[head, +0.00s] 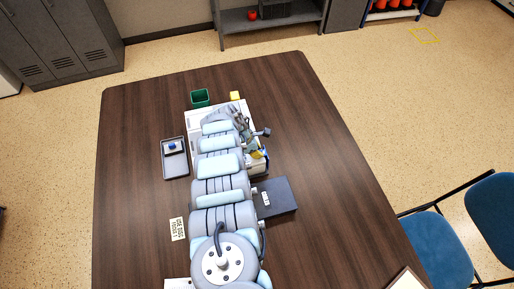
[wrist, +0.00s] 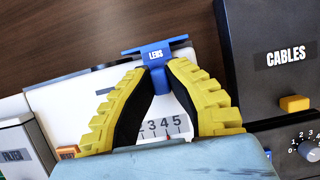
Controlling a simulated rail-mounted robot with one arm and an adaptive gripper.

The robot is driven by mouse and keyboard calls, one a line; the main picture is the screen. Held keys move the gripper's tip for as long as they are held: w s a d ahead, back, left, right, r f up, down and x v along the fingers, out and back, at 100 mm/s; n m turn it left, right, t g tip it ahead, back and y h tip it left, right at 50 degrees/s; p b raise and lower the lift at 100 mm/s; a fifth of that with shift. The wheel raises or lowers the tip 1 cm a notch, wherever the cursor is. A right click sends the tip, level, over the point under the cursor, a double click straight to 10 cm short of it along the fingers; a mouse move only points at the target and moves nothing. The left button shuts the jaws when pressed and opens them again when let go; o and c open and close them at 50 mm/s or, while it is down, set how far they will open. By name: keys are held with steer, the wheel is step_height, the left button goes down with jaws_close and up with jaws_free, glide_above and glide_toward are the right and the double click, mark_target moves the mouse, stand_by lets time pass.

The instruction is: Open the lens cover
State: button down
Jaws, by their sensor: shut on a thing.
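The lens cover's blue tab (wrist: 157,52), marked LENS, is in the upper middle of the wrist view, with a wide blue bar along its top. My gripper (wrist: 158,72) has yellow ribbed fingers with dark inner faces. Their tips close on the lower part of the tab. In the head view my gripper (head: 259,154) shows only as a small yellow patch right of my arm, over the pale device (head: 190,125). My arm hides most of that device. In the wrist view its white panel (wrist: 75,102) carries a number scale (wrist: 164,127) between the fingers.
A dark box (wrist: 265,80) marked CABLES, with a yellow latch, stands close right of the gripper. A knob (wrist: 315,152) is below it. A grey tray (head: 174,172) with a blue item, a green bin (head: 200,98) and a yellow block (head: 235,96) stand nearby.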

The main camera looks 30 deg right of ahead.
steer(key=c, duration=1)
jaws_free()
steer(key=shift+s+f, duration=0.1)
steer(key=shift+c, duration=0.2)
steer(key=shift+a+r, duration=0.1)
steer(key=shift+r, duration=0.5)
steer(key=v, duration=1.1)
steer(key=shift+a+f, duration=0.1)
steer(key=shift+a, duration=0.05)
